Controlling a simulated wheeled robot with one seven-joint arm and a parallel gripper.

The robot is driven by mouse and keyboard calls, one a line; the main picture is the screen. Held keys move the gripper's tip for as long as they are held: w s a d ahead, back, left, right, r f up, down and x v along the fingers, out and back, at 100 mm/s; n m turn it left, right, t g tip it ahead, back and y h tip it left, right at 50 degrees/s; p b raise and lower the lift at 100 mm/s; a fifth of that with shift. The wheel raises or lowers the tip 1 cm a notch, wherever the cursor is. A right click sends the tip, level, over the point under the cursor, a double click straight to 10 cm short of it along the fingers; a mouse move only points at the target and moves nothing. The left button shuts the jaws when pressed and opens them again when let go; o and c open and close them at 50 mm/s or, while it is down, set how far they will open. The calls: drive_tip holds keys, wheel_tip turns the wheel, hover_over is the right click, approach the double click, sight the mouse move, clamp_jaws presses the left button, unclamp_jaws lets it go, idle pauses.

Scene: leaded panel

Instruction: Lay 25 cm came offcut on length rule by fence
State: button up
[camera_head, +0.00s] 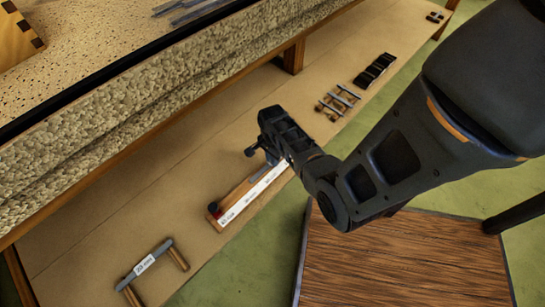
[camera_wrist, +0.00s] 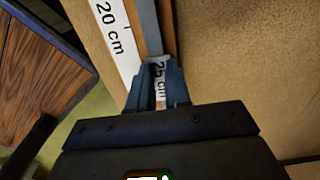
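The length rule (camera_head: 258,188) is a white strip along a wooden fence (camera_head: 237,192) on the lower bench. In the wrist view the rule (camera_wrist: 115,35) shows a "20 cm" mark, and the wooden fence (camera_wrist: 168,30) runs on its other side. A grey came offcut (camera_wrist: 150,32), with a "25 cm" label, lies along the rule between it and the fence. My gripper (camera_wrist: 160,85) has its fingers close on both sides of the label, apparently shut on the offcut. In the head view my gripper (camera_head: 268,155) covers the rule's far end. Whether the offcut touches the rule is hidden.
Another grey labelled offcut (camera_head: 145,263) rests on wooden pegs at the bench's near end. Small metal-and-wood pieces (camera_head: 338,101) and black blocks (camera_head: 375,70) lie farther along. The raised speckled worktop (camera_head: 120,50) borders the bench; a wooden-topped stand (camera_head: 400,260) stands at lower right.

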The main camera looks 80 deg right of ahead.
drive_tip(key=o, duration=0.5)
wheel_tip(320, 180, up, 8)
drive_tip(key=p, duration=0.3)
drive_tip(key=shift+f, duration=0.1)
